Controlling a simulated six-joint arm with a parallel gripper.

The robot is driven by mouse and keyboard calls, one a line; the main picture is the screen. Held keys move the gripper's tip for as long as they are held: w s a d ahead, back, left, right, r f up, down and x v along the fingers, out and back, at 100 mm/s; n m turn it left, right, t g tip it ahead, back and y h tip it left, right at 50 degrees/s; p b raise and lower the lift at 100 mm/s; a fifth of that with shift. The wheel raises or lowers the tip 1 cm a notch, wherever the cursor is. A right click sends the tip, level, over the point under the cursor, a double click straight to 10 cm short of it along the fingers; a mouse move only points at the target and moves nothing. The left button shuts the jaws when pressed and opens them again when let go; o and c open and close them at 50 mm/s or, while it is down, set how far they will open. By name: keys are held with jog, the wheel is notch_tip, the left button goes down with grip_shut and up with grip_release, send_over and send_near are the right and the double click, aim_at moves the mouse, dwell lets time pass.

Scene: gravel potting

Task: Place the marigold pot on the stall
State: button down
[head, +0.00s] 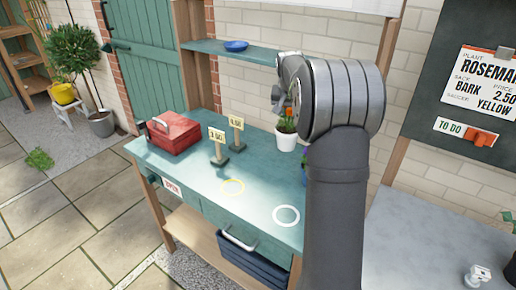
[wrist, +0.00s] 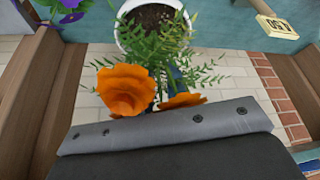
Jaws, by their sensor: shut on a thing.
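The marigold pot (head: 287,139) is white and upright, with green leaves and orange flowers. In the head view it is at the back of the stall's green top (head: 200,190), just left of my arm; I cannot tell whether its base touches the top. The wrist view shows its white rim (wrist: 122,42), dark soil and a large orange bloom (wrist: 128,90) close to the camera. My gripper (head: 279,100) is directly above the flowers and shut on the marigold pot. Its fingertips and contact are hidden.
A shelf with a blue saucer (head: 236,45) is behind. Purple flowers (wrist: 72,8) are near the pot.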

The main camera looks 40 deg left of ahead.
jog(key=s+a+f, duration=0.1)
jog(key=a+f, duration=0.9)
jog(key=shift+s, duration=0.35)
jog(key=c, duration=1.4)
grip_release()
jog(key=shift+f, duration=0.15)
jog(key=v, duration=1.2)
